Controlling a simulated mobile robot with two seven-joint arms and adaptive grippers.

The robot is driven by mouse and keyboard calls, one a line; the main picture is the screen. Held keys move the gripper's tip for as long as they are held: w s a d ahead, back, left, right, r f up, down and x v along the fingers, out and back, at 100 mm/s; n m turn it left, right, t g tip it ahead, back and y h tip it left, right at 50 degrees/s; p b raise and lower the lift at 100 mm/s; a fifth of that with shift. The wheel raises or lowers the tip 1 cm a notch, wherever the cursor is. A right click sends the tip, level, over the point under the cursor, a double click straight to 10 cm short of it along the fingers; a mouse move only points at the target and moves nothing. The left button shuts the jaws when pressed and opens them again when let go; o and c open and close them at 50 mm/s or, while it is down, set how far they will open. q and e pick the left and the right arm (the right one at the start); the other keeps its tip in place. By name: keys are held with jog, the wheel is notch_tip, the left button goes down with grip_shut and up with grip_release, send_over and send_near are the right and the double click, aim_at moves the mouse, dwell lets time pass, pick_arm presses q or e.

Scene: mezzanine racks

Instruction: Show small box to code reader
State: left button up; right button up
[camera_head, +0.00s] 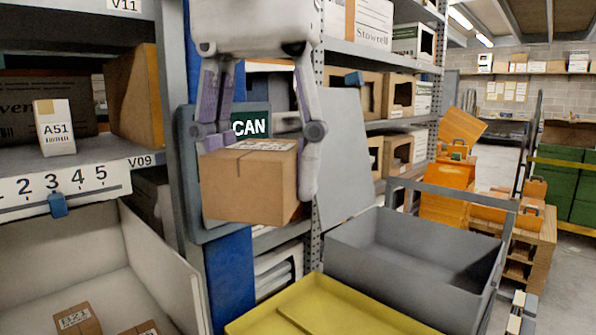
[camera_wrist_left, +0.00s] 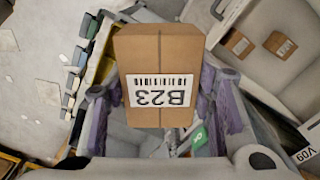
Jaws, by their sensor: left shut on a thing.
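The small box (camera_head: 245,185) is brown cardboard. My left gripper (camera_head: 256,150) comes down from above and is shut on it, one finger on each side. In the left wrist view the small box (camera_wrist_left: 158,50) shows a white barcode label reading B23, upside down, facing the wrist camera between the fingers (camera_wrist_left: 155,108). In the head view that label is a foreshortened white patch on the top face. The code reader (camera_head: 254,127), a dark panel with partly hidden lettering "CAN", stands on a blue post behind the box. The box covers its lower part. My right gripper is not in view.
A yellow tray (camera_head: 325,310) and an empty grey bin (camera_head: 410,245) lie below right. A pale bin (camera_head: 150,250) at lower left holds boxes, one marked B21 (camera_head: 76,320). The left shelf holds box A51 (camera_head: 54,127). Racks stand behind the reader.

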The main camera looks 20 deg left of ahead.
pick_arm(q)
jog(key=shift+w+a+r, duration=0.1)
jog(key=shift+w+a, duration=0.25)
jog(key=shift+a, duration=0.4)
jog(key=shift+w+a+r, duration=0.1)
jog(key=shift+w+a, duration=0.2)
jog(key=shift+a, duration=0.45)
jog(key=shift+w+a+r, duration=0.1)
jog(key=shift+w+a, duration=0.25)
jog(key=shift+a, duration=0.4)
jog(key=shift+f, duration=0.1)
